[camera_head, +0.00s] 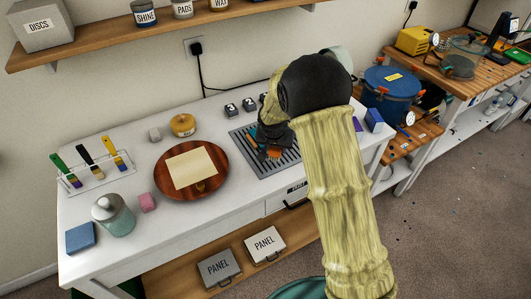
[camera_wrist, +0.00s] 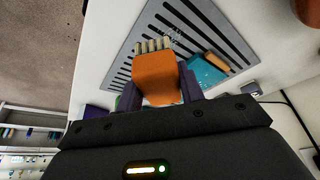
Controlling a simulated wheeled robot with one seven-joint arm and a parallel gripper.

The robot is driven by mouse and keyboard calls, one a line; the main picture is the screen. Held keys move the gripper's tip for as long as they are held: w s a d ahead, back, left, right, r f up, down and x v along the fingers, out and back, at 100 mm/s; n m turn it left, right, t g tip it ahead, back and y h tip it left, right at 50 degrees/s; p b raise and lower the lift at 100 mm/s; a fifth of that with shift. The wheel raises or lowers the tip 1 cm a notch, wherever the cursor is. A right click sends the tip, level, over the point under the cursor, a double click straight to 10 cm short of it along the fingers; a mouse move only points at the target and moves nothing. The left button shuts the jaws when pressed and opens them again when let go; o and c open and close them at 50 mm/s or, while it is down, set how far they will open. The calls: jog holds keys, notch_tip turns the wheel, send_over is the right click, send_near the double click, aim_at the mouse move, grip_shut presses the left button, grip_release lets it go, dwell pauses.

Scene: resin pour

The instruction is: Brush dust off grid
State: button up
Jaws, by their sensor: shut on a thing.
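The grey slotted grid (camera_head: 284,163) is set in the white bench top. It also shows in the wrist view (camera_wrist: 196,36). My gripper (camera_head: 268,147) is over the grid in the head view. In the wrist view my gripper (camera_wrist: 160,80) is shut on an orange brush (camera_wrist: 159,78) with pale bristles. The bristle tips point at the grid; whether they touch it I cannot tell. The brush's orange part (camera_head: 274,152) shows in the head view. Faint pale marks lie on the grid near the bristles; I cannot tell if they are dust. My arm hides part of the grid.
A teal block (camera_wrist: 203,72) with an orange piece lies beside the brush. A round wooden board (camera_head: 217,184) with a pale sheet is left of the grid. A jar (camera_head: 117,217) and a brush rack (camera_head: 78,182) are further left.

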jog(key=shift+m, duration=0.4)
jog(key=a, duration=0.1)
jog(key=a+r+b, duration=0.2)
jog(key=shift+w+a+r, duration=0.15)
jog(key=shift+w+a, duration=0.1)
jog(key=shift+w, duration=0.1)
